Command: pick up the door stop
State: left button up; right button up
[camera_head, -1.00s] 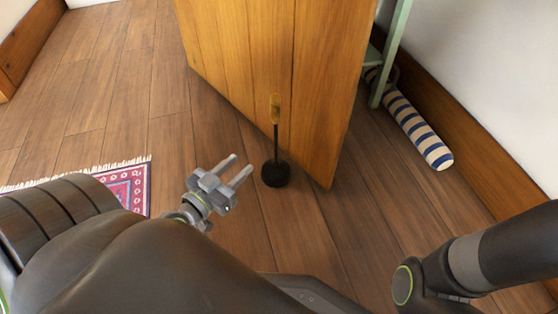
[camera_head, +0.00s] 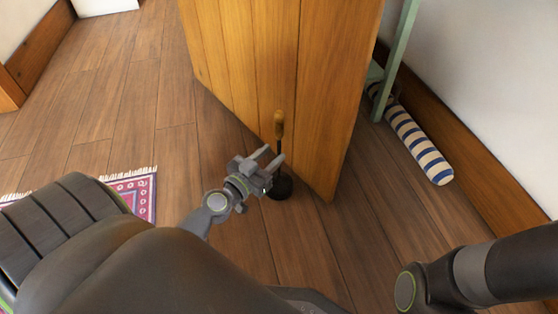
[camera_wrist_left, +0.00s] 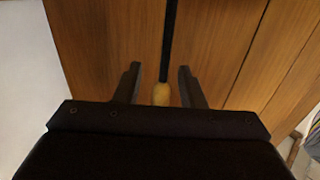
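The door stop has a black round base (camera_head: 279,188), a thin dark rod and a wooden handle (camera_head: 279,124). It stands upright on the floor by the door's lower edge. My left gripper (camera_head: 271,157) is open at the rod, above the base, and hides part of the rod. In the left wrist view the rod and the yellowish handle end (camera_wrist_left: 162,94) appear between the two spread fingers (camera_wrist_left: 160,72). I see no finger closed on it. Whether the rod is fully between the fingers in depth, I cannot tell. My right gripper is out of view.
The wooden door (camera_head: 290,70) stands right behind the door stop. A striped roll (camera_head: 420,145) lies along the right wall by a green post (camera_head: 397,60). A fringed pink rug (camera_head: 135,190) lies at left. Plank floor is clear at upper left.

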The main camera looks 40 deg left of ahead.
aim_at(278, 145)
pick_arm(q)
jog(key=shift+w+a+r+p, duration=0.1)
jog(key=shift+w+p, duration=0.45)
jog(key=shift+w, duration=2.8)
jog(key=shift+c, duration=0.2)
grip_shut()
jog(key=shift+r, duration=0.2)
